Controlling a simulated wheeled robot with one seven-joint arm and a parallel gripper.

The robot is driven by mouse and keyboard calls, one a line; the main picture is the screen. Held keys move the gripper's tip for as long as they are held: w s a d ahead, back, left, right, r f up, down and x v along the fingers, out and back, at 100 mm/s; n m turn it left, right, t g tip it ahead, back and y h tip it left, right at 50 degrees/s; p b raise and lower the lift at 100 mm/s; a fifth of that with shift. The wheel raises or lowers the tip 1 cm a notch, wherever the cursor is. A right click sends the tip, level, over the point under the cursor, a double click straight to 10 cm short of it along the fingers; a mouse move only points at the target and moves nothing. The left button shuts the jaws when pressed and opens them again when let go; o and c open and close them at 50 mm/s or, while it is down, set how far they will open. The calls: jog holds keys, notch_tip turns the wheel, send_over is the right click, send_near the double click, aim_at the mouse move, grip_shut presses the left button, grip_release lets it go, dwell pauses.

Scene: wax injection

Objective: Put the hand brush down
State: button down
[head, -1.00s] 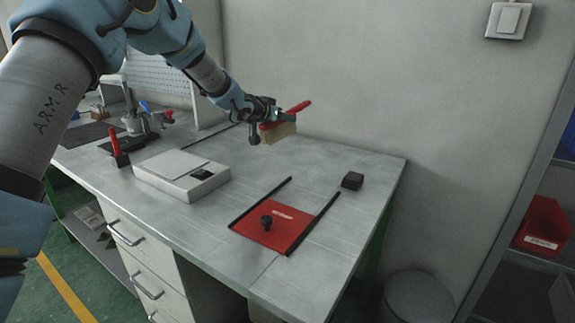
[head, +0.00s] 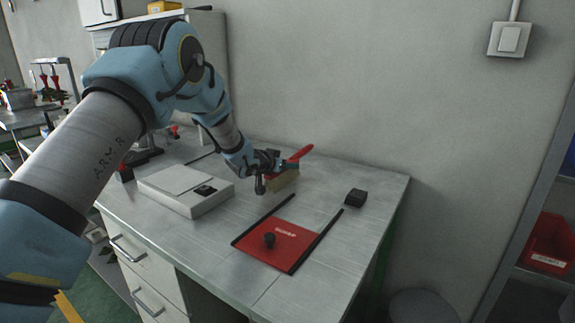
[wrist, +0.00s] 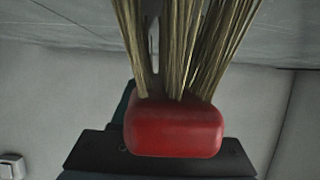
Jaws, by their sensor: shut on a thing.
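The hand brush (head: 300,154) has a red body and handle and tan bristles. My gripper (head: 282,167) is shut on it, at the back of the grey workbench (head: 348,238). The bristles point down and look very near or on the bench top; I cannot tell whether they touch. In the wrist view the red end of the brush (wrist: 172,128) fills the middle, with its bristles (wrist: 195,50) reaching toward the bench surface. The fingertips are mostly hidden by the brush.
A white flat scale-like box (head: 185,190) stands left of the brush. A small black block (head: 355,198) sits to the right. The wall rises behind the bench.

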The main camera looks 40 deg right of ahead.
aim_at(267, 175)
jog(key=shift+a+f+b, duration=0.1)
jog(key=shift+f+b, duration=0.4)
jog(key=shift+f, duration=0.25)
jog(key=shift+c, duration=2)
grip_release()
jog(key=shift+s+f, duration=0.1)
jog(key=shift+f, duration=0.1)
jog(key=shift+r+p, duration=0.45)
jog(key=shift+r, duration=0.1)
jog(key=v, duration=0.4)
jog(key=b+v, duration=0.1)
jog(key=v, duration=0.3)
jog(key=r+v, duration=0.1)
jog(key=v, duration=0.3)
jog(key=shift+b, duration=0.4)
